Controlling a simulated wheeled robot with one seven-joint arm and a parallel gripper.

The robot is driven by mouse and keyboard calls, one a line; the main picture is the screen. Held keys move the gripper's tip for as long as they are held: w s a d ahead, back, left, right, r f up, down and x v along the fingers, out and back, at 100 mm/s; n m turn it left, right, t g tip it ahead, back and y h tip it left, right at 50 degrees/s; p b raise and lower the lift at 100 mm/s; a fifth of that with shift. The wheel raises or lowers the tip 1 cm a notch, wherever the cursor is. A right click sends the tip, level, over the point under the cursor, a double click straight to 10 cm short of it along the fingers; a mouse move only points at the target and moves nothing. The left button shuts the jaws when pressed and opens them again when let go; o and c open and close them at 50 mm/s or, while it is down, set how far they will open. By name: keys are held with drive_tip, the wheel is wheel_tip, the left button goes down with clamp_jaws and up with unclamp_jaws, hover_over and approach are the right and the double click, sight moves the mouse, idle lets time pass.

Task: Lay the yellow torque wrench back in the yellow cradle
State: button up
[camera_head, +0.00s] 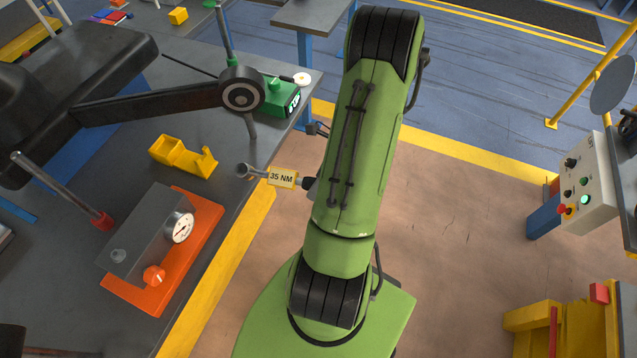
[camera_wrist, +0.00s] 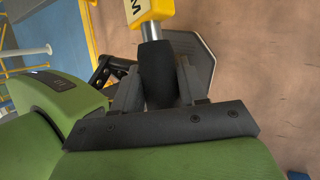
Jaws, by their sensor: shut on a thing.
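The yellow torque wrench (camera_head: 283,178) carries a label reading 35 NM. Its metal head points left, at the table's right edge. In the wrist view my gripper (camera_wrist: 158,88) is shut on the wrench's black handle, and the yellow part (camera_wrist: 148,12) sticks out beyond the jaws. In the head view my green arm hides the gripper and most of the handle. The yellow cradle (camera_head: 184,157) stands empty on the grey table, left of the wrench and apart from it.
An orange-based gauge unit (camera_head: 207,232) stands in front of the cradle. A green device with a display (camera_head: 283,98) stands behind, near the table edge. A dark arm with a round joint (camera_head: 240,90) reaches over the table. A control box (camera_head: 590,190) stands far right.

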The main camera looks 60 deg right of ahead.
clamp_jaws()
wheel_tip(320, 180, up, 8)
drive_tip(key=p, duration=0.8)
drive_tip(key=shift+r, duration=0.2)
drive_tip(key=shift+f, duration=0.1)
